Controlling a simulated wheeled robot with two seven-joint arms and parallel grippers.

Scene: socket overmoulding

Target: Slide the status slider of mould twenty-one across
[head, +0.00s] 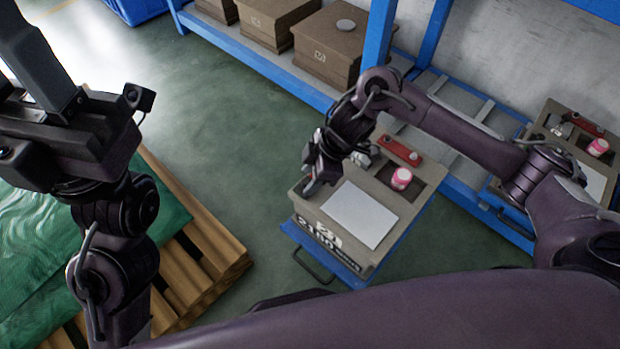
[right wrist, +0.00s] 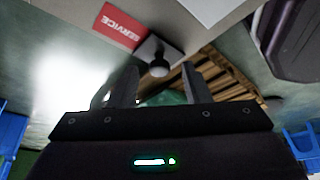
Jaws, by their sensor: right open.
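Mould twenty-one (head: 305,207) is a brown block on a blue pull-out tray, with a number plate on its front side starting "21". In the right wrist view, the status slider's round grey knob (right wrist: 159,68) stands on a dark plate beside a red SERVICE label (right wrist: 118,26). My right gripper (head: 312,178) is at the mould's left end in the head view. Its open fingers (right wrist: 158,86) point towards the knob, which appears between them; contact cannot be told. My left gripper (head: 30,55) is raised at the upper left, away from the mould; its jaw opening is unclear.
A white sheet (head: 360,213), a red bar (head: 400,151) and a pink-and-white tin (head: 401,179) lie on the mould. A similar mould stands at the right. Blue racking with brown blocks (head: 327,45) is behind. A wooden pallet (head: 205,255) with green sheeting is at left.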

